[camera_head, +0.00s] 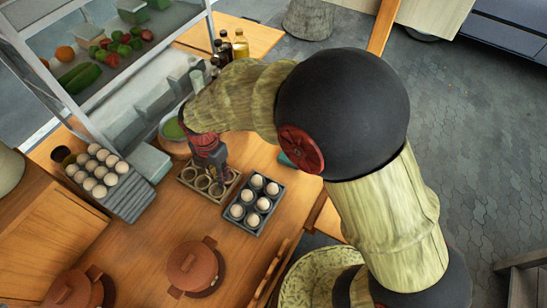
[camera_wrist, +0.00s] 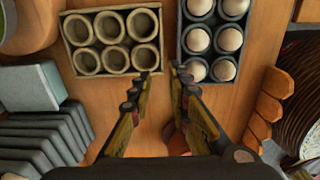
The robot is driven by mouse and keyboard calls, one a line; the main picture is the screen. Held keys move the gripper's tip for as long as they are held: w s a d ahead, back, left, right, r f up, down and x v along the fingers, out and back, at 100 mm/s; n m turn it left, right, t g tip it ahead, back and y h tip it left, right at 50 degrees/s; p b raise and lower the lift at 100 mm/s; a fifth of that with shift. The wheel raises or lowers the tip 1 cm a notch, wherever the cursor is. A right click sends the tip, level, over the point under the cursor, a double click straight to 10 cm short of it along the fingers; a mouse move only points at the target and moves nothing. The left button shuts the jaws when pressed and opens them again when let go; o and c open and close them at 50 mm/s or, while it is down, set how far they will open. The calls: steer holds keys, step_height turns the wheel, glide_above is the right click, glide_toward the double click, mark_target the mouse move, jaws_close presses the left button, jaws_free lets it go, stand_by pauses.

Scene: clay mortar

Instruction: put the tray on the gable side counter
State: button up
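A beige tray with several round cups (camera_head: 199,193) sits on the wooden counter (camera_head: 150,225). Just right of it is a dark grey tray (camera_head: 240,226) holding several white eggs. I cannot tell which tray the task means. My gripper (camera_head: 221,176) points down over the right part of the beige tray in the head view and partly covers it. In the wrist view, the fingers (camera_wrist: 162,72) are apart with nothing between them. The left fingertip is near the lower right corner of the beige tray (camera_wrist: 68,48). The right fingertip is near the left edge of the grey tray (camera_wrist: 181,42).
More eggs (camera_head: 96,172) stand on grey stacked slabs (camera_head: 130,204) at left. Two brown lidded pots (camera_head: 193,266) are at the front. Bottles (camera_head: 240,45) stand at the back. A glass produce case (camera_head: 110,45) rises back left. Bare wood lies before the trays.

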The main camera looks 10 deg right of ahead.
steer(key=s+d+r+m+t, duration=0.2)
steer(key=d+r+m, duration=1)
steer(key=d+r, duration=0.3)
steer(key=s+d+r+m+t, duration=0.1)
steer(key=s+d+r+m, duration=0.3)
steer(key=s+d+m, duration=0.2)
steer(key=s+d+r+m+t, duration=0.2)
steer(key=s+d+r+m, duration=0.2)
steer(key=m, duration=0.5)
steer(key=shift+s+d+r+m+t, duration=0.3)
steer(key=shift+s+d+m, duration=0.1)
steer(key=shift+s+d, duration=0.8)
steer(key=shift+f, duration=0.2)
